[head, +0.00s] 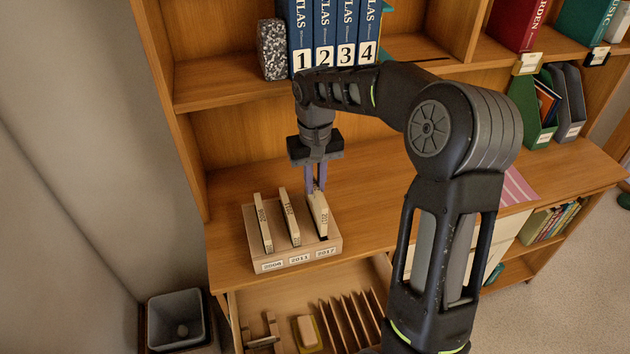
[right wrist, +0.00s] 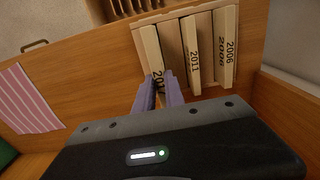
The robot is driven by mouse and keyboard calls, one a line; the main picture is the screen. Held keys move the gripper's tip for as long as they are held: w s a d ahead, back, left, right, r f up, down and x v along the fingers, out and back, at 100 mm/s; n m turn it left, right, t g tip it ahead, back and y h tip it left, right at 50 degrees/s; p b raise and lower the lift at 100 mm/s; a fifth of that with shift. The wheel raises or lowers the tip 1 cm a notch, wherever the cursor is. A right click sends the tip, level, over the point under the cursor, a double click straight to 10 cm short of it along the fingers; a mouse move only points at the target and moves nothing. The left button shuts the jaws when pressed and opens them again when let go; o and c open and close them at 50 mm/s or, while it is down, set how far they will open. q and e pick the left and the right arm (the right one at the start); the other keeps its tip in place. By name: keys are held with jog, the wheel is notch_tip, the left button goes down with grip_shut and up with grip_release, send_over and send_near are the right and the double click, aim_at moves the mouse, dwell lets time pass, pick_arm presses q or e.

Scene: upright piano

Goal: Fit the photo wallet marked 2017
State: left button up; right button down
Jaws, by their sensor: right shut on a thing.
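The cream photo wallet marked 2017 (head: 319,212) stands in the right slot of the wooden holder (head: 290,255), above the 2017 label. It leans a little. It also shows in the right wrist view (right wrist: 152,52). My right gripper (head: 316,190) is shut on its top end from above; the purple fingers (right wrist: 160,92) hide part of the number. The wallet marked 2011 (head: 290,215) stands in the middle slot and the one marked 2006 (head: 263,222) in the left slot. How deep the 2017 wallet sits I cannot tell. My left gripper is out of view.
The holder stands on the wooden desk top (head: 225,195), above an open drawer (head: 255,305) with dividers. Blue atlas volumes (head: 323,35) and a speckled block (head: 271,50) stand on the shelf above. A striped pink sheet (head: 517,188) lies to the right.

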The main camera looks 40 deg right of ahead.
jog(key=shift+f+b, duration=1.9)
jog(key=shift+f, duration=1.15)
dwell(2.9)
jog(key=c, duration=1.3)
grip_release()
jog(key=shift+c, duration=0.2)
jog(key=shift+r, duration=0.25)
notch_tip(320, 180, up, 7)
jog(key=shift+r+b, duration=0.15)
jog(key=shift+b, duration=0.15)
